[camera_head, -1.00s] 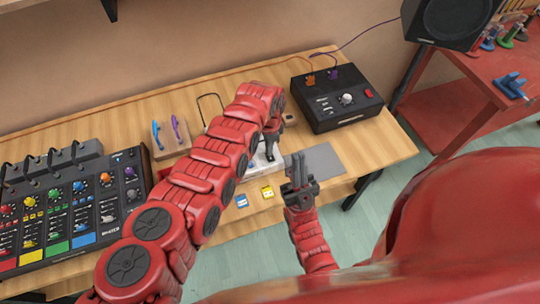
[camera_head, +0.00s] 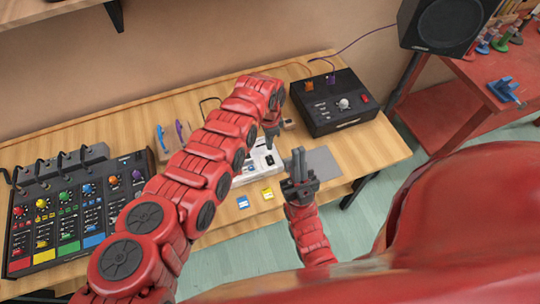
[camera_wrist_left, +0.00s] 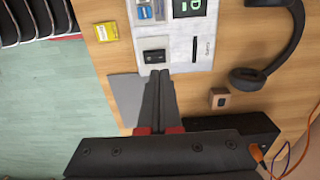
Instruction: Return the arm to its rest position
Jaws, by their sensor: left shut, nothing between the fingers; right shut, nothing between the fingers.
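My left arm comes in from the left in the head view and reaches over the wooden table (camera_head: 95,125). My left gripper (camera_head: 271,140) hangs above the white device (camera_head: 246,172), partly hidden by its own wrist. In the left wrist view its fingers (camera_wrist_left: 158,75) are together and empty, pointing at the lower edge of the white device (camera_wrist_left: 202,45). My right gripper (camera_head: 297,155) points up in front of the table's edge, shut and empty, beside the grey mat (camera_head: 322,163).
A mixer (camera_head: 75,210) with coloured knobs stands at left. A black box (camera_head: 335,100) with plugged cables stands at the back right. Yellow (camera_head: 267,193) and blue (camera_head: 242,202) cards lie near the front edge. Headphones (camera_wrist_left: 275,50) and a small wooden block (camera_wrist_left: 219,98) lie near the white device.

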